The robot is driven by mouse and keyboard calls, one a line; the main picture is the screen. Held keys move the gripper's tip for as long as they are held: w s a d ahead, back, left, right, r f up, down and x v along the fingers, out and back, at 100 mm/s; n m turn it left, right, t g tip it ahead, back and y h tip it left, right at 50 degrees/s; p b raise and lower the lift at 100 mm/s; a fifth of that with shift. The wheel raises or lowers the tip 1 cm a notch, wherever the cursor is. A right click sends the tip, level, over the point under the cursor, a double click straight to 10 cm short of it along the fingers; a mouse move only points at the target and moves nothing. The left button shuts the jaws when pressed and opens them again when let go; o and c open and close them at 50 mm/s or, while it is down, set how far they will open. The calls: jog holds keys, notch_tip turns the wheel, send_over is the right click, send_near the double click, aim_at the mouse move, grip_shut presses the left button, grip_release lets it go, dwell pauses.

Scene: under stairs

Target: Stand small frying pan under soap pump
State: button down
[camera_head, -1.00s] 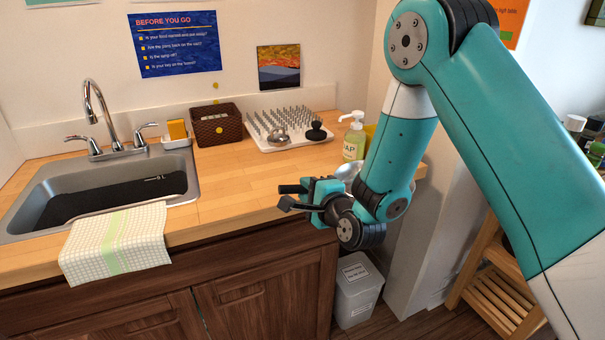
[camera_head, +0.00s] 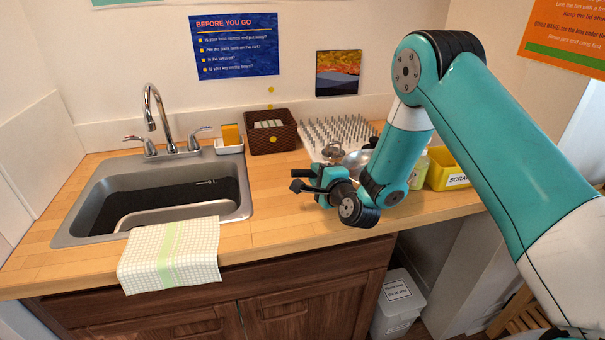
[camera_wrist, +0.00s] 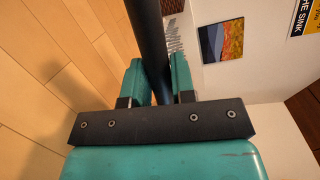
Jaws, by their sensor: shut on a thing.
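My gripper (camera_head: 322,184) is shut on a dark rod-like handle, which passes between its teal fingers in the wrist view (camera_wrist: 152,50). This looks like the handle of the small frying pan, whose silver bowl (camera_head: 356,163) shows partly behind my arm, above the counter's right part. Whether the pan touches the counter cannot be told. The soap pump (camera_head: 420,168), a greenish bottle, stands on the counter right of the gripper, mostly hidden by my arm; its top is hidden.
A white peg drying rack (camera_head: 312,146) with a small metal item (camera_head: 331,151) stands behind the gripper. A yellow scraps bin (camera_head: 440,174) stands right of the soap. A brown basket (camera_head: 270,141), sponge holder (camera_head: 230,146) and sink (camera_head: 90,210) lie left. Counter before the basket is clear.

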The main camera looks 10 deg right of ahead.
jog(key=shift+w+r, duration=0.15)
jog(key=shift+w, duration=0.1)
jog(key=shift+w+a+f, duration=0.25)
jog(key=shift+w+a, duration=0.1)
jog(key=shift+w, duration=0.1)
jog(key=f+b, duration=0.2)
jog(key=f, duration=0.1)
jog(key=shift+s+d+f, duration=0.1)
jog(key=shift+d+f, duration=0.05)
jog(key=shift+d, duration=0.05)
jog(key=shift+a+f, duration=0.1)
jog(key=shift+a, duration=0.1)
jog(key=c, duration=1)
grip_release()
jog(key=shift+o, duration=0.2)
